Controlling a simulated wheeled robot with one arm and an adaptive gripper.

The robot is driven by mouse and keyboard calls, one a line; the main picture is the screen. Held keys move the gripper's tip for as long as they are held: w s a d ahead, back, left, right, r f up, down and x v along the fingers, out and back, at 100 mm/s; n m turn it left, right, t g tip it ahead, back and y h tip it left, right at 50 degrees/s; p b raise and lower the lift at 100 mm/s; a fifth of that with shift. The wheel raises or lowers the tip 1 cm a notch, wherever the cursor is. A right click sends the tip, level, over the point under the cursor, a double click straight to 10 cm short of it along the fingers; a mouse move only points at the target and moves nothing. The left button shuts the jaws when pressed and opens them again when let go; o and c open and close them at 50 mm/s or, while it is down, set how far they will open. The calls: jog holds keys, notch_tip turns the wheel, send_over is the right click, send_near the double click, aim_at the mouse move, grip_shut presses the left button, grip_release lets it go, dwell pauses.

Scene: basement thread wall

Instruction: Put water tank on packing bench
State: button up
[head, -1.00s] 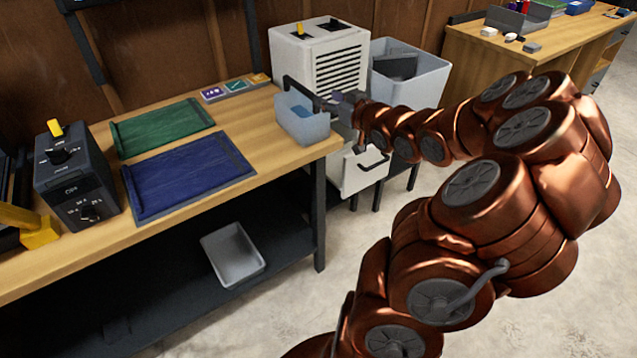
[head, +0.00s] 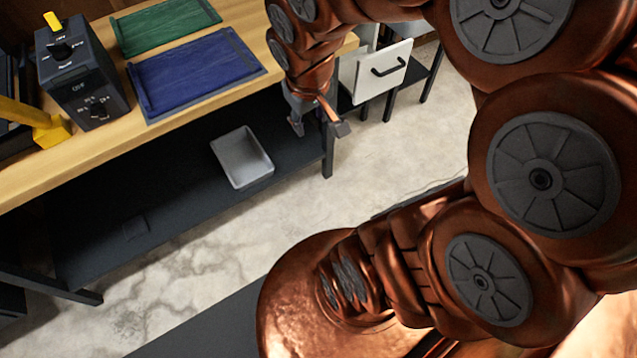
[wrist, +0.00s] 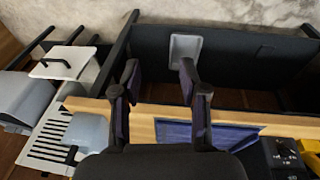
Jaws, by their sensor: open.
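The water tank, a pale blue-grey tub (wrist: 86,130), shows in the wrist view at the left end of the packing bench, partly cut off by my gripper's dark body. In the head view my arm hides it. The packing bench has a wooden top (head: 95,148) with a dark lower shelf, and its top also shows in the wrist view (wrist: 142,128). My gripper (head: 319,124) is open and empty, in front of the bench's right end and below the top's level in the head view. Its two spread fingers also show in the wrist view (wrist: 158,76), apart from the tank.
A green mat (head: 165,24), a blue mat (head: 195,72) and a black control box (head: 80,75) lie on the bench. A grey tray (head: 242,158) sits on the lower shelf. A white panel with a black handle (head: 375,72) stands right of the bench. Pale floor is clear in front.

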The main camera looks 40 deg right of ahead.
jog(key=s+a+g, duration=0.2)
jog(key=s+a, duration=0.2)
jog(key=s, duration=0.3)
jog(key=s+a+r+g+y, duration=0.1)
jog(key=s+a+g, duration=0.1)
jog(key=s+a, duration=0.3)
jog(key=shift+s+r, duration=0.2)
jog(key=shift+s, duration=0.9)
jog(key=shift+d, duration=0.1)
notch_tip(320, 180, up, 10)
jog(key=p, duration=0.9)
jog(key=shift+p, duration=0.35)
jog(key=shift+d, duration=0.15)
jog(key=shift+d+y, duration=0.2)
jog(key=shift+y, duration=0.1)
